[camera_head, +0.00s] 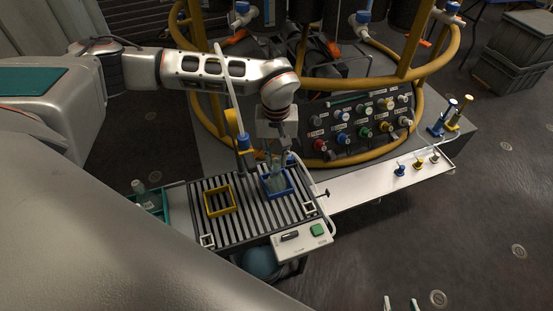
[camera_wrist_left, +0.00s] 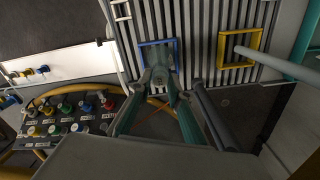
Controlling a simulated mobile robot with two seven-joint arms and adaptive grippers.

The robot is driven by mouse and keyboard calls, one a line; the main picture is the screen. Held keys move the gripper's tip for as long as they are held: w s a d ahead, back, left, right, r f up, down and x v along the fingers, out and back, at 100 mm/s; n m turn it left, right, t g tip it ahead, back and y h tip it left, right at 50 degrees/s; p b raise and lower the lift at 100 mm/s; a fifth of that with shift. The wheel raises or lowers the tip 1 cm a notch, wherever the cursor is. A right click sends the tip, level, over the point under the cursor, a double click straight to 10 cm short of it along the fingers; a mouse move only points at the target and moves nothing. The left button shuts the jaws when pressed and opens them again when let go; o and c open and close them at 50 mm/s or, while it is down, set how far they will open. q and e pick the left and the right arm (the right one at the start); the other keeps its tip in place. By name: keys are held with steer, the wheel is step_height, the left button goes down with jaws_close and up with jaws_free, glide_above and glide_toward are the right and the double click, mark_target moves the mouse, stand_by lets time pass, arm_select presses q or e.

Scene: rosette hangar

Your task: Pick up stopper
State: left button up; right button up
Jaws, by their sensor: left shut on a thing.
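My left gripper (camera_head: 275,161) points down over the slatted rack and is shut on a greenish bottle (camera_head: 276,183) standing within the blue square frame (camera_head: 291,188). In the left wrist view its teal fingers (camera_wrist_left: 160,88) close around the bottle, and the blue frame (camera_wrist_left: 176,52) lies beyond. Three small stopper-like pieces, blue (camera_head: 399,169), yellow (camera_head: 418,164) and pale (camera_head: 435,156), stand on a white shelf (camera_head: 360,187) to the right. Which one is the stopper, I cannot tell. My right gripper (camera_head: 400,304) shows only two separated fingertips at the bottom edge.
An empty yellow square frame (camera_head: 220,201) sits on the slatted rack (camera_head: 247,220). A spout post (camera_head: 243,145) stands close behind. A control box with a green button (camera_head: 317,230) is at the front. A panel of coloured knobs (camera_head: 362,125) and a yellow ring frame (camera_head: 450,38) lie behind.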

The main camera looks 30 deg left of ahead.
arm_select(q)
step_height(320, 180, up, 19)
steer(key=p, duration=0.2)
step_height(320, 180, up, 5)
steer(key=p, duration=0.4)
glide_above(276, 161)
steer(key=shift+w+r, duration=0.1)
stand_by(0.7)
